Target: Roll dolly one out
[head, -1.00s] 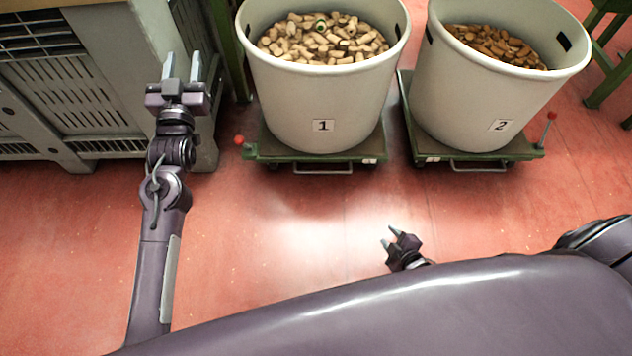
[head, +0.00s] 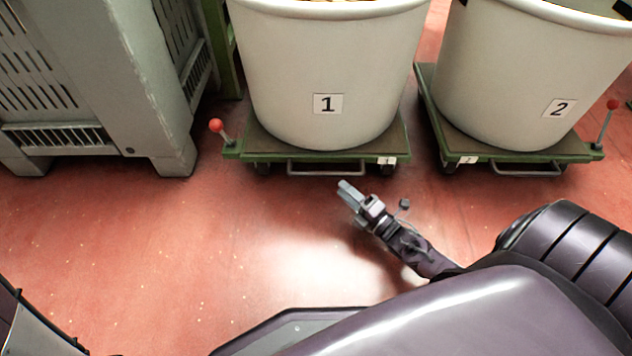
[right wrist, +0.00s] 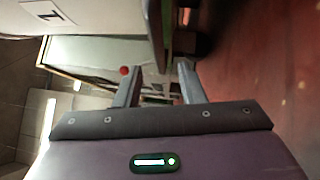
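Dolly one (head: 232,150) is a low green platform with a metal pull handle (head: 325,173) on its near edge and a red-knobbed lever (head: 216,126) at its left corner. It carries a large pale bin labelled 1 (head: 330,60). My right gripper (head: 345,188) is just in front of the handle and slightly to its right, apart from it in the head view. In the right wrist view my right gripper (right wrist: 160,66) has its fingers spread with nothing held; the green dolly edge (right wrist: 156,35) lies beyond them. My left gripper is out of view.
Dolly two (head: 520,157) stands to the right with bin 2 (head: 535,70) on it and its own red-knobbed lever (head: 606,120). A grey slatted crate (head: 110,70) stands at the left. The red floor (head: 150,240) in front is clear.

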